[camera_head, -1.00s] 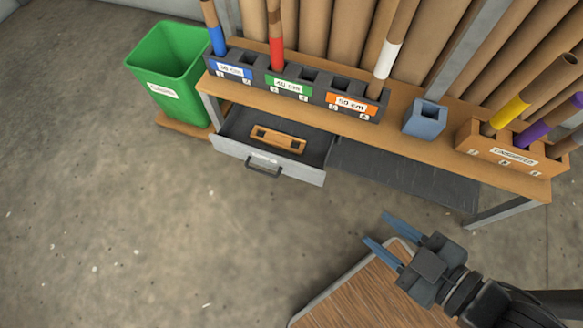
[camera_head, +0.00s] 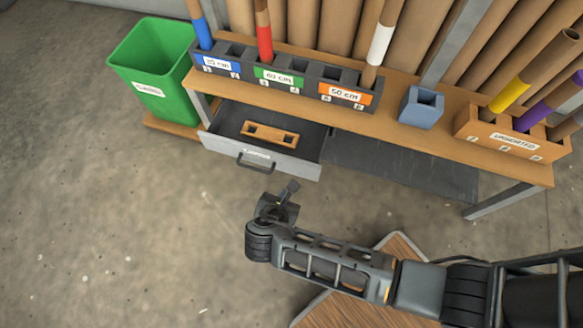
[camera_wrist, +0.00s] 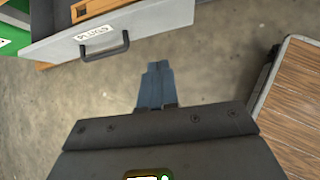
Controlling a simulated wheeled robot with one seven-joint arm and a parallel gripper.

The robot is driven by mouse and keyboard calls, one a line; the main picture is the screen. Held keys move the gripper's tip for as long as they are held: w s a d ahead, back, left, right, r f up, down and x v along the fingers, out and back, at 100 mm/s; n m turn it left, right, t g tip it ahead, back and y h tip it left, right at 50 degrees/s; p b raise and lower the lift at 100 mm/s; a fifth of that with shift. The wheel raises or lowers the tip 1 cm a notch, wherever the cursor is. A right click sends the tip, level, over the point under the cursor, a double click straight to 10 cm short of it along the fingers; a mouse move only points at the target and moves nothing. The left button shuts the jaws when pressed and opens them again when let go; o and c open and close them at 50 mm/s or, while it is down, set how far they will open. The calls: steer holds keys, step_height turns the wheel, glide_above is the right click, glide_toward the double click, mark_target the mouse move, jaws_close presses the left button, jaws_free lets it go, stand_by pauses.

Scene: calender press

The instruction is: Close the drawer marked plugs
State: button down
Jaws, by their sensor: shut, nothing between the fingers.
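The grey drawer (camera_head: 218,144) under the wooden bench stands pulled open. Its front has a dark bar handle (camera_head: 256,163) and a label. In the wrist view the label (camera_wrist: 93,34) reads PLUGS, above the handle (camera_wrist: 104,46). A wooden piece with two square holes (camera_head: 270,134) lies inside the drawer. My gripper (camera_wrist: 158,68) is shut and empty, its blue fingers together, below and right of the handle in the wrist view and apart from the drawer front. In the head view my wrist hides most of the gripper, just in front of the drawer's right side.
The bench (camera_head: 300,107) carries labelled racks with tubes and a blue holder (camera_head: 421,106). A green bin (camera_head: 155,80) stands left of the drawer. A wood-topped surface (camera_head: 340,312) lies at lower right. The floor before the drawer is clear.

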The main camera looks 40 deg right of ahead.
steer(key=w, duration=0.2)
steer(key=b, duration=0.3)
glide_toward(294, 163)
steer(key=shift+n+h, duration=0.4)
steer(key=f, duration=0.1)
steer(key=w+d+f, duration=0.1)
steer(key=f, duration=0.1)
steer(key=d+f, duration=0.1)
steer(key=shift+w+f, duration=0.3)
steer(key=shift+f, duration=0.05)
steer(key=shift+w+d, duration=0.3)
steer(key=shift+d, duration=0.2)
steer(key=w+d, duration=0.7)
steer(key=d, duration=0.4)
steer(key=shift+b, duration=0.45)
steer(key=shift+w, duration=0.15)
